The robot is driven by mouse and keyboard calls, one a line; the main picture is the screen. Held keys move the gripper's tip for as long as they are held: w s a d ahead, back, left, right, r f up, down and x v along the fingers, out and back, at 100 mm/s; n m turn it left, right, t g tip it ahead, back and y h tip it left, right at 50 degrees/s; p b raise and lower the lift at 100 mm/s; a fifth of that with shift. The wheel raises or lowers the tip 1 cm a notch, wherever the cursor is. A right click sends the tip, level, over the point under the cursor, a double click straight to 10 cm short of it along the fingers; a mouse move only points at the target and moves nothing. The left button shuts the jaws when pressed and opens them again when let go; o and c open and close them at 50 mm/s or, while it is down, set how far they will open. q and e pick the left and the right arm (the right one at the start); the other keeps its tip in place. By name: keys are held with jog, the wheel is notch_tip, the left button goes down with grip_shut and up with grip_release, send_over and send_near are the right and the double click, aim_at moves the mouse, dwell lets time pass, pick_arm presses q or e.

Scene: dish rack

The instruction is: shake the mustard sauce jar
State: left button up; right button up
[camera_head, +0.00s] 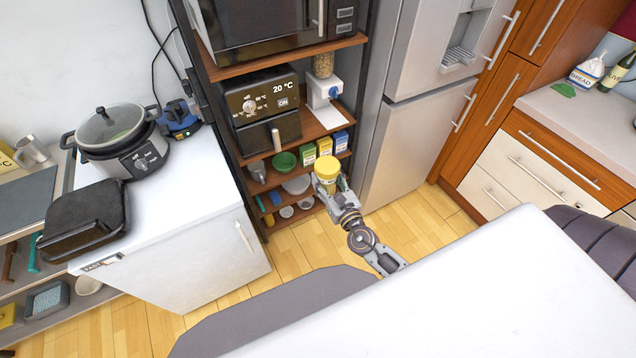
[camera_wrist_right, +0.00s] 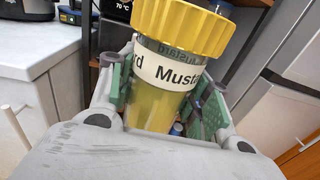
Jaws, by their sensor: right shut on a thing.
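The mustard sauce jar (camera_head: 327,169) has a yellow lid, a clear body with yellow sauce and a white label. In the head view it is held up in front of the brown shelf, with its lid on top. My right gripper (camera_head: 330,186) is shut on the jar's body. In the right wrist view the jar (camera_wrist_right: 160,105) sits between the two green-padded fingers of my right gripper (camera_wrist_right: 160,100), with part of the word "Mustard" readable and the lid above the fingers. The jar's lower end is hidden by the gripper's body. My left gripper is not in view.
The brown shelf (camera_head: 240,70) with an air fryer (camera_head: 262,105), boxes and bowls stands behind the jar. The fridge (camera_head: 410,140) is to the right. A white counter (camera_head: 180,190) with a cooker (camera_head: 122,140) is at left, a white table (camera_head: 480,300) in front.

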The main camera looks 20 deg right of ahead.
jog(key=shift+a, duration=1.45)
jog(key=shift+w, duration=0.15)
